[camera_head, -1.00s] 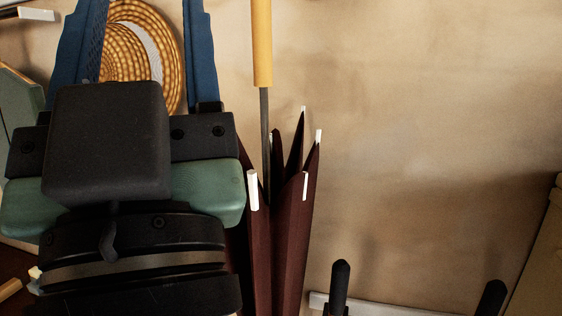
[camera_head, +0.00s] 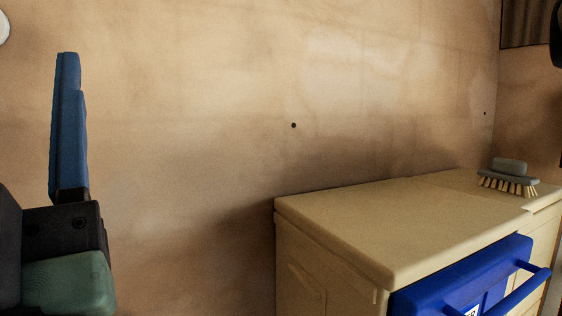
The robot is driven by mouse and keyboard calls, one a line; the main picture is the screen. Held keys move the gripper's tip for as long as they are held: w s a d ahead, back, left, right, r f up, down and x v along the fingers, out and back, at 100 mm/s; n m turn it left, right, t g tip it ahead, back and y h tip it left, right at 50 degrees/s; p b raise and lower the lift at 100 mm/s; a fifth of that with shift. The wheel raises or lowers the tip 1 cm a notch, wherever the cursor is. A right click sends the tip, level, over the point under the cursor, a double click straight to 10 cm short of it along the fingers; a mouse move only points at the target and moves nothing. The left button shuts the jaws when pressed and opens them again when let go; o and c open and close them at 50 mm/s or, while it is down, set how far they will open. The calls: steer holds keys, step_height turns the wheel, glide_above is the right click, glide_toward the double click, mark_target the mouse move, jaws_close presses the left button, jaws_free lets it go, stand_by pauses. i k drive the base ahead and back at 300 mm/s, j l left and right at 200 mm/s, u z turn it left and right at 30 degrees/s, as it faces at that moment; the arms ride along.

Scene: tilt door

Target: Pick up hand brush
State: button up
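The hand brush (camera_head: 509,178) has a grey-blue back and handle and pale bristles. It lies bristles down on top of the beige cabinet, near its far right end by the wall.
The beige cabinet (camera_head: 370,225) stands at the lower right against the wall. Its blue drawer front (camera_head: 465,280) with a bar handle projects at the front. The cabinet top around the brush is clear.

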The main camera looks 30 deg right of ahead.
mark_target(505, 174)
steer(key=z, duration=1.65)
steer(key=k+l, duration=0.1)
steer(key=l, duration=0.35)
steer(key=k+l, duration=0.1)
steer(key=l, duration=0.3)
steer(key=j+z, duration=0.25)
steer(key=j, duration=0.4)
steer(key=j+z, duration=0.3)
steer(key=j, duration=0.4)
